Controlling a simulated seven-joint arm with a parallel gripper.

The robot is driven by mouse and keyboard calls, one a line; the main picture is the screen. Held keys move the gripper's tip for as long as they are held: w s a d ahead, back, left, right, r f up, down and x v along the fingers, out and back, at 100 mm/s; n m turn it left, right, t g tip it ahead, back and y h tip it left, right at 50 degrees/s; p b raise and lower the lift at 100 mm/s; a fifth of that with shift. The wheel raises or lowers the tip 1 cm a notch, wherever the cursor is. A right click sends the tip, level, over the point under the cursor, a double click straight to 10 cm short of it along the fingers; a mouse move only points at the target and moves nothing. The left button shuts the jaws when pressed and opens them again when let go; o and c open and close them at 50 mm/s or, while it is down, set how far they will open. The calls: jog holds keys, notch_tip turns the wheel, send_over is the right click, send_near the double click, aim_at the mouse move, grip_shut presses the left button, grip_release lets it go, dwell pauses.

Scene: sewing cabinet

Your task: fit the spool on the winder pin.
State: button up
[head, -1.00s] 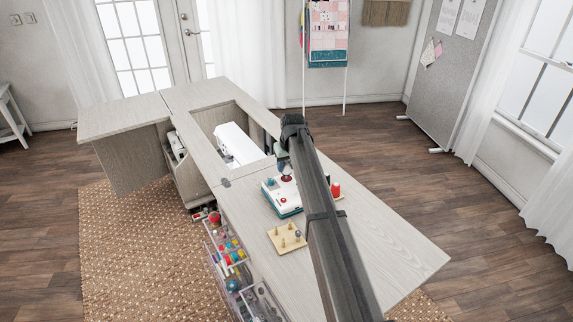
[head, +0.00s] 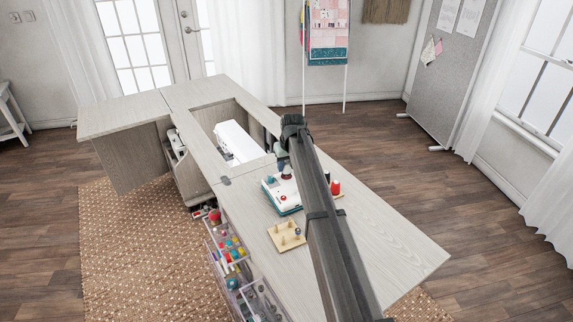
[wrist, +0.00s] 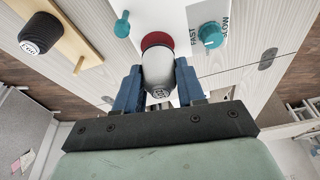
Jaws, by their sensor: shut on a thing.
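The spool (wrist: 158,72) is a pale grey-white cylinder with a darker printed end toward the camera. My gripper (wrist: 157,82) is shut on it, one blue finger on each side. A dark red disc (wrist: 156,40) shows at the spool's far end, over the winder. The winder (head: 285,202) is a white and teal box on the table; its white top (wrist: 182,18) shows in the wrist view with a teal FAST/SLOW dial (wrist: 210,34). The winder pin is hidden, so I cannot tell whether the spool is around it.
A wooden rack (wrist: 75,35) with a black spool (wrist: 41,33) stands beside the winder. A red spool (head: 335,187) shows right of my arm. A small peg board (head: 286,236) lies on the table in front. The table's right end (head: 400,250) is clear.

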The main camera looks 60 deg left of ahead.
jog(key=shift+f, duration=0.85)
dwell(1.5)
jog(key=o, duration=1.1)
jog(key=shift+r, duration=0.1)
jog(key=v, duration=1.3)
jog(key=shift+r, duration=0.3)
